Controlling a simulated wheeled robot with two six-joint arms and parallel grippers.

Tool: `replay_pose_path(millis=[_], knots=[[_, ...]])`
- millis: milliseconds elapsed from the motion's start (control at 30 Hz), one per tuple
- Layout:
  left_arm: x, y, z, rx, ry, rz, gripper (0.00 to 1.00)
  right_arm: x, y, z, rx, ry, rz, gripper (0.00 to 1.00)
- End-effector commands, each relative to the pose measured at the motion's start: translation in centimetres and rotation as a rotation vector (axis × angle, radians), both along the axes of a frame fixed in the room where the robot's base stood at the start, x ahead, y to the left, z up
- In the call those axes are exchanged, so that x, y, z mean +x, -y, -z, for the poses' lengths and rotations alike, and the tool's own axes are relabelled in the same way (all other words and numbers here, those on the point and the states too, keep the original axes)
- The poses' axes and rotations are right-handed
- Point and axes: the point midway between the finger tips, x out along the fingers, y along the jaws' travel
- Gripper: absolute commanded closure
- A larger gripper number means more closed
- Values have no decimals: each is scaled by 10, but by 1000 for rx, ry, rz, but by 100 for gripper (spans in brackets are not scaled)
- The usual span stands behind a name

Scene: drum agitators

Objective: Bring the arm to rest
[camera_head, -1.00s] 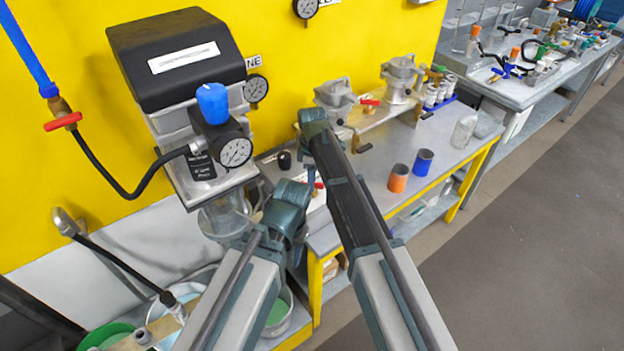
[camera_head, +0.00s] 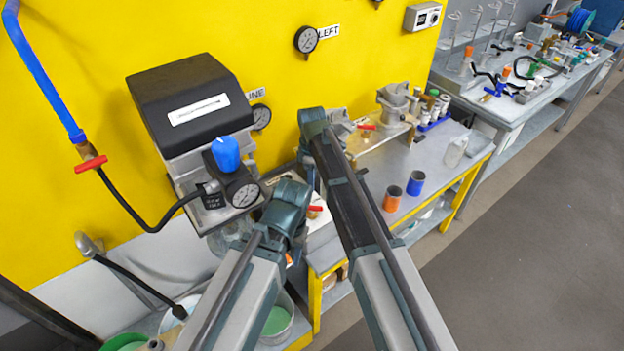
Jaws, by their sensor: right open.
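My right arm (camera_head: 350,195) comes up from the bottom middle and bends at a teal joint at its top. My right gripper (camera_head: 309,178) is open, small and mostly hidden behind this arm, in front of the bench's left part; I see nothing held in it. My left arm (camera_head: 240,290) comes up from the bottom, left of the right arm, and ends in view at a teal joint (camera_head: 287,205). Its gripper does not show.
A black-topped machine (camera_head: 190,95) with a gauge stands at the left by the yellow wall (camera_head: 270,50). The grey bench (camera_head: 440,150) bears an orange cup (camera_head: 392,198), a blue cup (camera_head: 415,183) and metal pots (camera_head: 397,105). Clear floor (camera_head: 540,220) lies to the right.

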Motion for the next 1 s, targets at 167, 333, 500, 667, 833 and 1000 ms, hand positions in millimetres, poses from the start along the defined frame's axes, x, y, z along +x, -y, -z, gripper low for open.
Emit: replay_pose_path(millis=[167, 333, 500, 667, 833, 1000], knots=[[0, 0, -22, -1, 0, -5, 50, 0, 0, -22, 0, 0, 0, 54], [0, 0, -22, -1, 0, -6, 50, 0, 0, -22, 0, 0, 0, 54], [0, 0, -22, -1, 0, -6, 50, 0, 0, -22, 0, 0, 0, 54], [0, 0, -22, -1, 0, -6, 50, 0, 0, -22, 0, 0, 0, 54], [0, 0, -22, -1, 0, -6, 50, -14, 14, -22, 0, 4, 76, 54], [0, 0, -22, -1, 0, -6, 50, -74, 71, -22, 8, 20, 453, 54]])
